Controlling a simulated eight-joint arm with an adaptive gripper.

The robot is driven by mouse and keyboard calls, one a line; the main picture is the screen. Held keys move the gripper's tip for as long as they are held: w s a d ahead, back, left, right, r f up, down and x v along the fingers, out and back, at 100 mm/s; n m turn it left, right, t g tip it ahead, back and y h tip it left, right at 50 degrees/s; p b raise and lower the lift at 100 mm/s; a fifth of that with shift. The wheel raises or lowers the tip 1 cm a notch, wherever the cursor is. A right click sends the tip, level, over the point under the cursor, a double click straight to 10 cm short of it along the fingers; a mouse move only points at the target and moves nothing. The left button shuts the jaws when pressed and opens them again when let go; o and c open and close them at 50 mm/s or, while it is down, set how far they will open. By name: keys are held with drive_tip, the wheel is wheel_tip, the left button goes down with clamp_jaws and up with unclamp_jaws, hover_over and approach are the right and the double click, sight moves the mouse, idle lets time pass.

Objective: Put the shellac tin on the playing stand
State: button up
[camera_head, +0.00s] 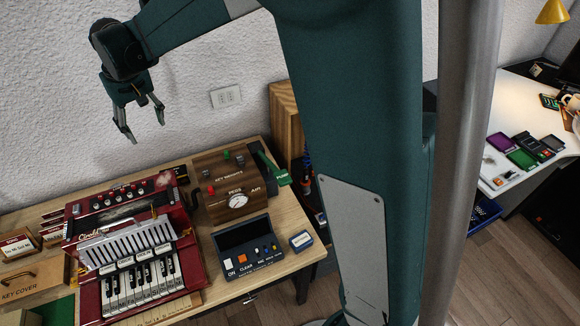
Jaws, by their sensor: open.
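My gripper (147,131) is open and empty at the upper left, in front of the white wall and above the back of the workbench. It is apart from everything on the bench. I cannot surely pick out the shellac tin. A small dark-blue box with a white label (301,240) lies near the bench's right end, but its label is too small to read. I cannot tell which thing is the playing stand. A red accordion (135,245) with piano keys rests on the left part of the bench.
A wooden unit with dial and switches (228,188) stands at the back. A dark console with buttons (248,247) sits in front of it. Labelled boxes (17,246) and a key cover (32,284) are at left. My arm hides the middle; a white desk (500,118) stands right.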

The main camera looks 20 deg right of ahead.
drive_tip(key=s+d+r+m+t, duration=0.1)
drive_tip(key=s+d+r, duration=0.3)
drive_tip(key=s+d, duration=0.5)
drive_tip(key=s+d+r+m+t, duration=0.1)
drive_tip(key=s+d+r, duration=0.3)
drive_tip(key=s+d, duration=0.45)
drive_tip(key=s+d+f+m+t, duration=0.1)
drive_tip(key=s+d+f, duration=0.1)
drive_tip(key=s+d, duration=0.5)
drive_tip(key=s+d+f+t, duration=0.2)
drive_tip(key=s+d, duration=0.6)
drive_tip(key=s, duration=0.4)
drive_tip(key=shift+d+f+m+h, duration=0.25)
drive_tip(key=shift+f+m+h, duration=0.15)
drive_tip(key=shift+f, duration=0.3)
drive_tip(key=shift+s, duration=0.1)
